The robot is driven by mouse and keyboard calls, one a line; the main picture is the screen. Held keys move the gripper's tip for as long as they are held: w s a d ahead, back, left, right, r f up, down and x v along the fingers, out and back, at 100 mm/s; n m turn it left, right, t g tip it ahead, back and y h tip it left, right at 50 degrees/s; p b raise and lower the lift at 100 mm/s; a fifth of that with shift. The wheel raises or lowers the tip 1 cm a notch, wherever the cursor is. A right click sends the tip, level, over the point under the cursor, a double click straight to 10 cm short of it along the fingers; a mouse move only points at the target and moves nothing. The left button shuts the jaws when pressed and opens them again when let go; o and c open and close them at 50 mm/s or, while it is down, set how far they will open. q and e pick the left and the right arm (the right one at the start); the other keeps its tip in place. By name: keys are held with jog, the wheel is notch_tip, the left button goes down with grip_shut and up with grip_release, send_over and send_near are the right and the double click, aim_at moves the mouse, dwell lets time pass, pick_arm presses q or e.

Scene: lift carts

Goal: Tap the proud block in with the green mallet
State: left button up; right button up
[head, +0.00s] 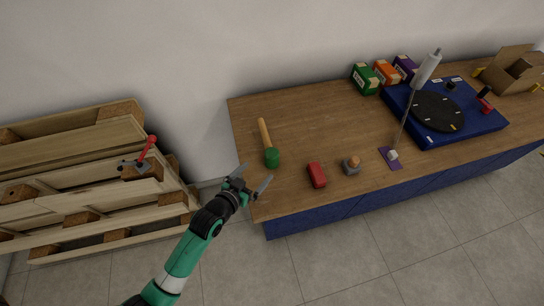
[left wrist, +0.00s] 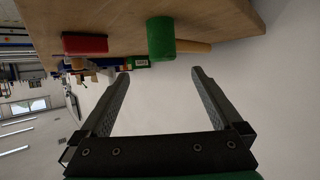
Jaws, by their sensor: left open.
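The green mallet lies on the wooden workbench, its green head (head: 272,157) toward the front edge and its wooden handle (head: 264,133) pointing to the back. My left gripper (head: 257,178) is open and empty at the bench's left front corner, just short of the mallet head and apart from it. In the left wrist view the mallet head (left wrist: 161,38) shows beyond the gap between the open fingers (left wrist: 160,73). A small grey block with a rounded wooden piece standing up from it (head: 352,164) sits near the front edge. My right gripper is not in view.
A red block (head: 317,174) lies between the mallet and the grey block. A purple plate with a white-topped rod (head: 390,158), a blue turntable base (head: 466,126), several small boxes (head: 387,73) and an open carton (head: 515,69) are farther right.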

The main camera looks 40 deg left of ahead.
aim_at(269, 157)
pick_arm(q)
jog(key=b+x, duration=0.1)
jog(key=x, duration=0.4)
jog(key=shift+w, duration=0.3)
jog(key=shift+w+a+f+b, duration=0.15)
jog(key=shift+w+f+b, duration=0.05)
jog(key=shift+b, duration=0.2)
jog(key=b+x, duration=0.2)
jog(key=x, duration=0.2)
jog(key=shift+w+a, duration=0.25)
jog(key=shift+w, duration=0.1)
jog(key=shift+r, duration=0.15)
grip_shut()
